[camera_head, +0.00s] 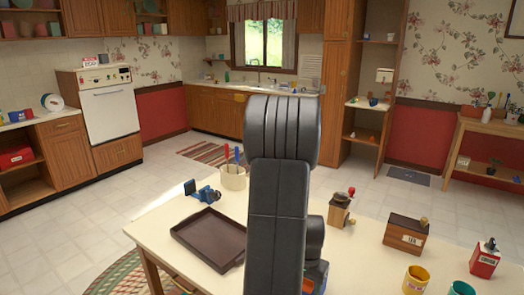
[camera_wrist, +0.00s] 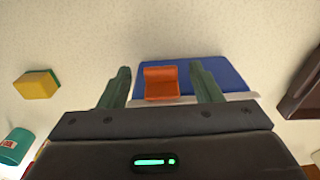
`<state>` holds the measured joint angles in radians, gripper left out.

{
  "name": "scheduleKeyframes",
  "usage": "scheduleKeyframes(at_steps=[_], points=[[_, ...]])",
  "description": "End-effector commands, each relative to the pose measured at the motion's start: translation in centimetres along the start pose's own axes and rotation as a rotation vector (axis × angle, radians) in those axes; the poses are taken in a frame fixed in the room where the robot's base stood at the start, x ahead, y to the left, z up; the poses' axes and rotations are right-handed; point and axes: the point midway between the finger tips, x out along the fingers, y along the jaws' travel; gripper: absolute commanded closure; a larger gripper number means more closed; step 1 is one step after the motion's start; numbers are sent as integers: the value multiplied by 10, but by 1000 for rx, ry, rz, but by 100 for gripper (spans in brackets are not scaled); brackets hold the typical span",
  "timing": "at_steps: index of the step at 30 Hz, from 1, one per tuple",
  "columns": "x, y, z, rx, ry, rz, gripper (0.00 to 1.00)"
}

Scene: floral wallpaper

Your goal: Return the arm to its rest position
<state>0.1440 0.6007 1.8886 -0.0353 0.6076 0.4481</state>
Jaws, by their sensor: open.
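My arm (camera_head: 278,190), black and jointed, stands upright in the middle of the head view, over the cream table (camera_head: 365,262). My gripper (camera_wrist: 162,84) shows in the wrist view with its two dark green fingers spread apart. An orange block-like part (camera_wrist: 161,83) shows between the fingers, on a flat blue object (camera_wrist: 228,75) with a pale edge. I cannot tell whether the fingers touch it. In the head view, a blue and orange object (camera_head: 316,273) is partly hidden behind my arm, and the fingers are hidden.
A dark brown tray (camera_head: 208,239), a blue device (camera_head: 202,192) and a utensil crock (camera_head: 233,177) stand left of my arm. A grinder (camera_head: 340,210), a wooden box (camera_head: 405,234), a red tin (camera_head: 485,260), a yellow mug (camera_head: 415,280) and a teal mug (camera_head: 460,288) stand right.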

Motion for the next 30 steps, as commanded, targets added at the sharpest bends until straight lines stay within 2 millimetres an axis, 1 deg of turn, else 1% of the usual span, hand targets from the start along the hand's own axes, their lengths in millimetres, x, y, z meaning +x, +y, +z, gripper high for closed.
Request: scheduleKeyframes(at_steps=[2, 23, 24, 30], points=[[7, 0, 0, 0, -1, 0, 42], [9, 0, 0, 0, 3, -1, 42], [1, 0, -1, 0, 4, -2, 42], [-28, 0, -1, 0, 5, -2, 42]])
